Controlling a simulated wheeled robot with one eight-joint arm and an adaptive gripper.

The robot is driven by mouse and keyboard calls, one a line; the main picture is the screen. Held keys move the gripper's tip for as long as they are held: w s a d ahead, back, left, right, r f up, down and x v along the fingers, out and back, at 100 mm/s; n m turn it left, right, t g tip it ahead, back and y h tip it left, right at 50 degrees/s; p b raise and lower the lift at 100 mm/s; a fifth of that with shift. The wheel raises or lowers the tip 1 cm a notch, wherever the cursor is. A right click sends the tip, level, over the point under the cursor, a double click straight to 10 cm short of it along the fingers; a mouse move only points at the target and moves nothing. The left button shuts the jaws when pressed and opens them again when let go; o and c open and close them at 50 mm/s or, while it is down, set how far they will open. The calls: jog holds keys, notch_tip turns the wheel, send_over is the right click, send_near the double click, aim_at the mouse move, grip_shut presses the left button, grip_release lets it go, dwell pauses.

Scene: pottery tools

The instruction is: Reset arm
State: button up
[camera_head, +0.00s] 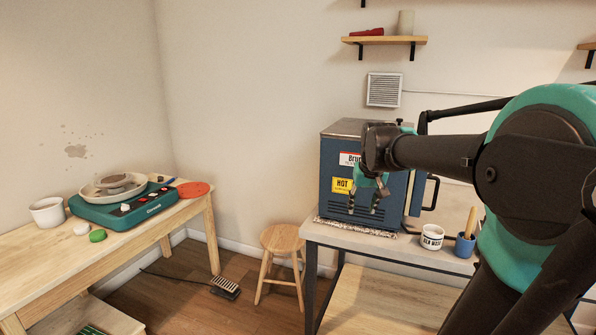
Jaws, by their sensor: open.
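My arm reaches in from the right side of the head view. My gripper (364,203) hangs at its end with the fingers pointing down, apart from each other, and nothing shows between them. It is in front of the blue kiln (335,160), which has a yellow "HOT" label and stands on a grey table (333,234). My wrist and forearm hide part of the kiln's front and top. I cannot tell how far the fingers are from the kiln.
A white mug (432,237) and a blue cup (464,246) with a wooden handle stand right of the kiln. A wooden stool (281,238) and foot pedal (226,286) are on the floor. A wooden table (140,240) at left holds a green pottery wheel (125,212) and a white bowl (47,213).

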jog(key=s+f, duration=2)
jog(key=f, duration=0.2)
jog(key=shift+f, duration=0.15)
jog(key=shift+s, duration=0.1)
